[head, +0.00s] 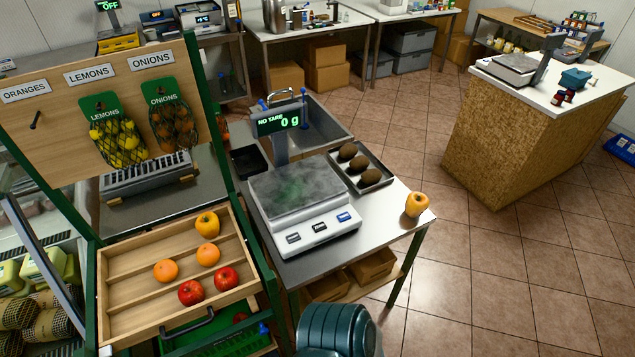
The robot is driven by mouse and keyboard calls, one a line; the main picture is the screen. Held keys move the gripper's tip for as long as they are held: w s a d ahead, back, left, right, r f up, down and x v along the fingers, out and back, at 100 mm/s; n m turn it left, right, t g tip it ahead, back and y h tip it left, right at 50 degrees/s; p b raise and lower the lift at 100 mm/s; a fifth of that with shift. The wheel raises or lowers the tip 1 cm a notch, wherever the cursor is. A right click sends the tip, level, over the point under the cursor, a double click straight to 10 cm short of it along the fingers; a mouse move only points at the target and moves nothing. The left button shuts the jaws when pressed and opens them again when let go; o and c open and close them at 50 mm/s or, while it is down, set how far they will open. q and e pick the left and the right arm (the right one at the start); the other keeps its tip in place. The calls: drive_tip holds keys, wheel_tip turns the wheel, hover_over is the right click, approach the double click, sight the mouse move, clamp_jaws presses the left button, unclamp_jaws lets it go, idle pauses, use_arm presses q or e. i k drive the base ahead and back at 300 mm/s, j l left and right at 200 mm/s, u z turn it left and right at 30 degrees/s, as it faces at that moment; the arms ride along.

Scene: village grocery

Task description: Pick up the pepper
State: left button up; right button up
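A yellow-orange pepper (417,204) stands at the right front corner of the steel table (385,222), close to the edge. A second yellow fruit or pepper (207,224) lies in the wooden tray (128,262) at the left; I cannot tell which it is. Neither of my grippers shows in the head view. A dark teal rounded part at the bottom centre appears to be mine. Nothing touches the pepper at the table corner.
A scale (300,205) reading 0 g stands left of the pepper. A metal tray (371,183) with brown fruits lies behind it. Oranges (166,270) and red apples (191,292) sit in the wooden tray. Floor right of the table is clear, up to a wooden counter (500,150).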

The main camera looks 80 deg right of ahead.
sight(417, 204)
drive_tip(key=z, duration=3.35)
